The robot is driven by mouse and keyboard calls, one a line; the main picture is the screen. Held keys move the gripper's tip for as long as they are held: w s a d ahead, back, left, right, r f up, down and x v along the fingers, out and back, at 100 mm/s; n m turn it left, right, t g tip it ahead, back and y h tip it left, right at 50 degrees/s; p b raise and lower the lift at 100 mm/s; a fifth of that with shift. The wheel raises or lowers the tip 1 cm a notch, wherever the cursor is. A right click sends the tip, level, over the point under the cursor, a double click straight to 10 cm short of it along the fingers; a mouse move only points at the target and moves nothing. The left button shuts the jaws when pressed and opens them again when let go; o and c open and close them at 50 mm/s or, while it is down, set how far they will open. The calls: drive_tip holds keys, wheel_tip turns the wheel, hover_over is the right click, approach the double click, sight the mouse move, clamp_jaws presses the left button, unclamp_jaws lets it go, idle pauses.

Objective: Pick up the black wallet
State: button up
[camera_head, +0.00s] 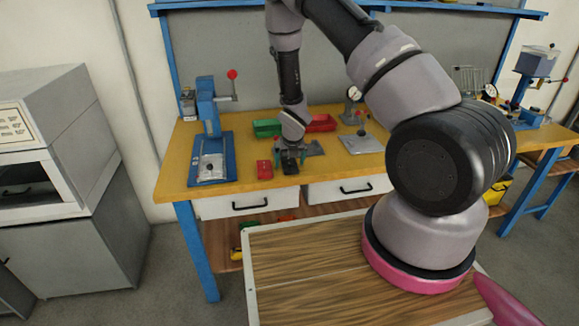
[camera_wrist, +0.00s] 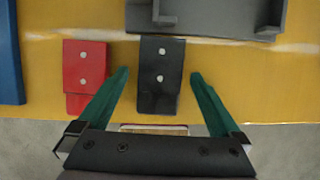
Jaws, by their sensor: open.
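The black wallet (camera_wrist: 160,78) lies flat on the yellow workbench near its front edge, with two snaps showing. In the head view the black wallet (camera_head: 289,166) is partly covered by my gripper (camera_head: 292,158). In the wrist view my gripper (camera_wrist: 160,80) is open, with one green finger on each side of the black wallet. The left finger tip lies between it and a red wallet. I cannot tell how high the fingers are above the bench. Nothing is held.
The red wallet (camera_wrist: 85,76) lies close to the left of the black one. A grey metal fixture (camera_wrist: 205,15) sits just behind. A blue press (camera_head: 210,140) stands at the left, and green (camera_head: 266,128) and red (camera_head: 322,123) bins stand behind. The workbench (camera_head: 375,168) has bare room at the front right.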

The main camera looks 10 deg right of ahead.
sight(290, 164)
drive_tip(key=shift+f, duration=0.1)
drive_tip(key=shift+c, duration=0.3)
drive_tip(key=c, duration=1.3)
wheel_tip(290, 164, up, 10)
drive_tip(key=shift+r, duration=0.15)
